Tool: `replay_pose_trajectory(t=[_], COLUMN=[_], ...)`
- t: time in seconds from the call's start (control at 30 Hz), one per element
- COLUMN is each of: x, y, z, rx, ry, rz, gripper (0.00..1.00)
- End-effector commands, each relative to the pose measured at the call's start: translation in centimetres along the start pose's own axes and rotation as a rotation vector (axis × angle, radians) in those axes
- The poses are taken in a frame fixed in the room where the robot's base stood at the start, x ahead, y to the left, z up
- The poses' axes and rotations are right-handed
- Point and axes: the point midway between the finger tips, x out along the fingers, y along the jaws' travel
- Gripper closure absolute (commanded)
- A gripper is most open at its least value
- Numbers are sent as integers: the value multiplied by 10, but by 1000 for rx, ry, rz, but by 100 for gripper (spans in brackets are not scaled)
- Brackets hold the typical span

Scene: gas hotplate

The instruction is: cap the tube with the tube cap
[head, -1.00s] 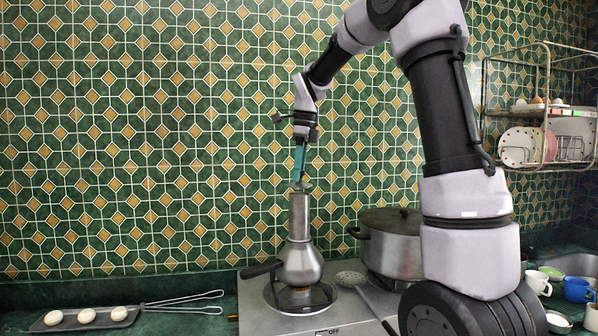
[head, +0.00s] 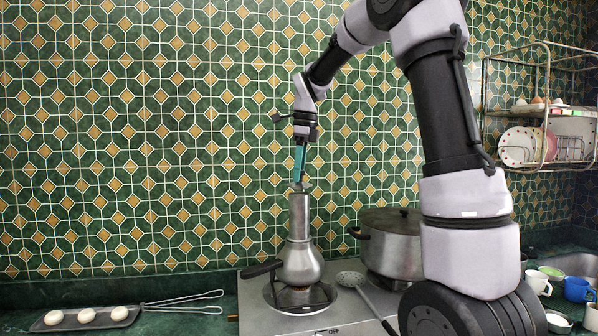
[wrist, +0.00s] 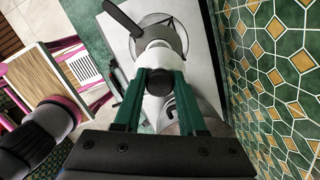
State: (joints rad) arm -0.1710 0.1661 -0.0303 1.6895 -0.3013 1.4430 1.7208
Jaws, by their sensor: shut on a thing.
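The tube (head: 299,215) is a grey metal cylinder standing upright on a round-bellied metal pot (head: 299,265) on the hotplate. My gripper (head: 300,178), with teal fingers, points down just above the tube's top. It is shut on the tube cap (head: 301,187), a small dark grey piece right at the tube's mouth. In the wrist view the cap (wrist: 159,82) shows as a dark disc between the fingertips, with the pale tube (wrist: 160,56) beyond it. I cannot tell whether cap and tube touch; the fingers and cap hide the mouth.
The hotplate (head: 262,316) carries the pot, whose black handle (head: 261,268) points left. A lidded pot (head: 392,250) stands to the right, with a skimmer (head: 352,280) between. A tray (head: 68,323) with white round pieces lies left. The tiled wall rises close behind.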

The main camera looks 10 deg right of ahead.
Motion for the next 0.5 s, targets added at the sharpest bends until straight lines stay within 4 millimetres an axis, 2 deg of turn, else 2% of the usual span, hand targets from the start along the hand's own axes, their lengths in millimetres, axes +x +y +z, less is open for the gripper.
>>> replay_pose_trajectory(t=[0.5], x=[12], y=[0], z=[-2], rx=[0], ry=[1], rz=[0], gripper=[100])
